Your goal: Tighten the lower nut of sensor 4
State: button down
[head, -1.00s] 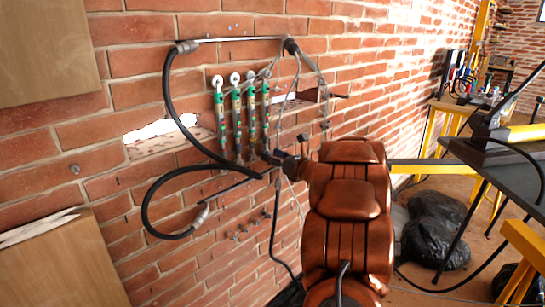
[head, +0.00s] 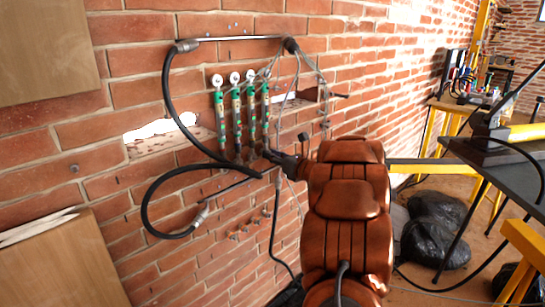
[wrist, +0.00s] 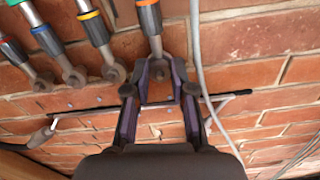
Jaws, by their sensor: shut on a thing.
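Several slim green and metal sensors hang upright in a row on the brick wall, each with a white round top. The rightmost one, which I take as sensor 4 (head: 265,105), shows an orange band near its lower end in the wrist view (wrist: 148,18). My gripper (wrist: 160,68) is at the bottom of this sensor, one finger on each side, shut on its lower nut (wrist: 157,66). The fingers partly hide the nut. In the head view my gripper (head: 268,154) reaches the sensor's lower end from the right, and the nut cannot be made out.
Lower nuts of the neighbouring sensors (wrist: 115,72) sit close to the left of my fingers. A grey cable (wrist: 197,70) hangs just right. A thin dark rod (wrist: 75,109) runs behind the fingers. Thick black hoses (head: 148,200) loop at the left. A dark table (head: 510,160) stands far right.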

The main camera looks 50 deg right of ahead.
jog(key=n+p, duration=1.1)
jog(key=p, duration=0.4)
jog(key=n+p, duration=1.1)
jog(key=p, duration=0.4)
jog(key=shift+a+f, duration=0.1)
jog(key=shift+f, duration=0.1)
dwell(1.7)
dwell(0.3)
